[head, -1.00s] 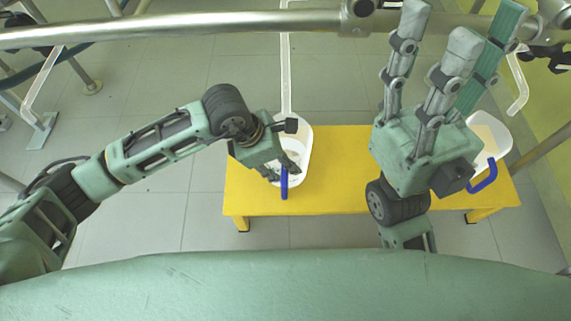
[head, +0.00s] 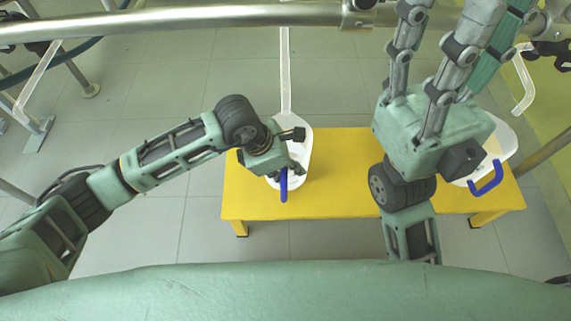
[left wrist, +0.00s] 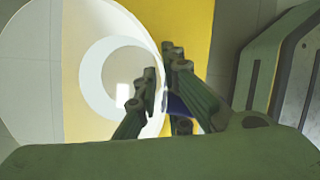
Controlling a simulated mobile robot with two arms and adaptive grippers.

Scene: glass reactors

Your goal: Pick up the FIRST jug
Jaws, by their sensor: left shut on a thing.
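A white jug (head: 299,147) with a blue handle (head: 283,186) stands on the yellow bench, left of the bench's middle. My left gripper (head: 290,170) is at its near side, with the fingers shut on the handle. In the left wrist view, the fingers (left wrist: 162,90) close around the dark blue handle (left wrist: 178,105), and the jug's pale round rim (left wrist: 45,110) fills the left side. The fingers partly hide the handle. My right gripper (head: 462,22) is raised high and empty, with its fingers straight, spread and pointing up.
A second white jug (head: 497,146) with a blue handle (head: 486,181) is at the right end of the yellow bench (head: 340,190), partly behind my right gripper. A metal rail (head: 180,28) crosses the top. The bench middle is clear.

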